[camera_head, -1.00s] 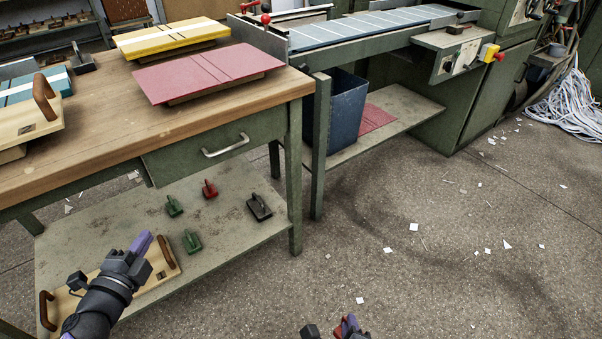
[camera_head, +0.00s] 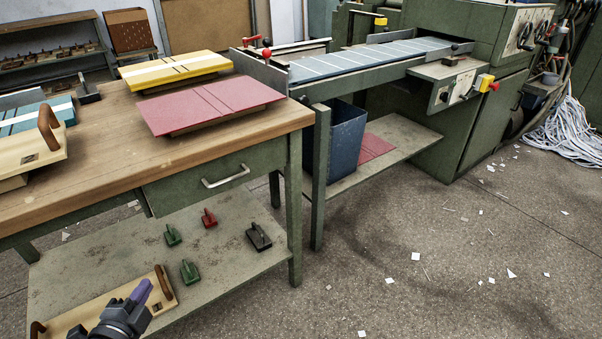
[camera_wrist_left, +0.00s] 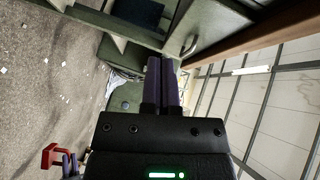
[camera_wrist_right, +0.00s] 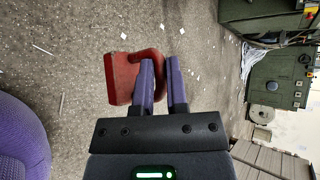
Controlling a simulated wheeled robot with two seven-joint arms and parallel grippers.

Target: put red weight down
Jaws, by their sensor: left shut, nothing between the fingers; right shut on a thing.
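A red weight (camera_wrist_right: 122,78), a block with a looped handle, is held by my right gripper (camera_wrist_right: 160,66). The fingers are shut on its handle, over the floor. It also shows in the left wrist view (camera_wrist_left: 48,157) at the lower left, with the purple fingers of my right gripper (camera_wrist_left: 69,163) beside it. My right gripper is outside the head view. My left gripper (camera_head: 142,291) is shut and empty, in front of the bench's lower shelf (camera_head: 105,243). Another small red weight (camera_head: 209,218) stands on that shelf.
Green weights (camera_head: 172,235) and a black weight (camera_head: 258,237) also stand on the shelf, near a wooden board with handles (camera_head: 62,324). The bench top (camera_head: 110,150) carries a red board (camera_head: 210,103) and a yellow one (camera_head: 174,69). Floor to the right is mostly clear.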

